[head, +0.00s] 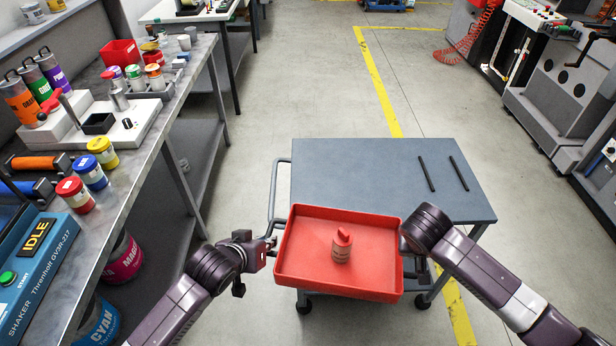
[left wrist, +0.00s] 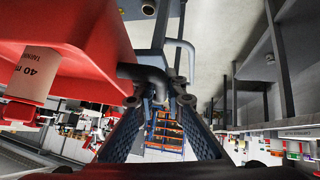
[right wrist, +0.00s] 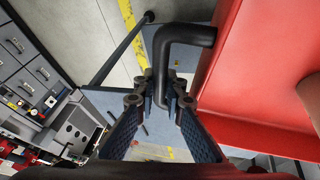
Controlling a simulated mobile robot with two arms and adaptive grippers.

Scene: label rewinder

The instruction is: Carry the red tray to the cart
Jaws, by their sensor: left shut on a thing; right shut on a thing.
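The red tray (head: 300,270) hangs level between my two arms in the head view, at the near edge of the grey cart (head: 380,178). A red-capped bottle (head: 342,247) stands upright in it. My left gripper (head: 270,245) is shut on the tray's left handle, a dark bar that shows in the left wrist view (left wrist: 145,75). My right gripper is shut on the dark right handle (right wrist: 165,60) in the right wrist view; in the head view my arm mostly hides it. The tray overlaps the cart's near edge; I cannot tell whether they touch.
Two dark strips (head: 442,173) lie on the right of the cart top; the rest of it is clear. A workbench (head: 130,165) with paint cans and a shaker (head: 40,265) runs along the left. Machines (head: 560,90) stand at the right. The cart's push handle (head: 276,190) is on its left.

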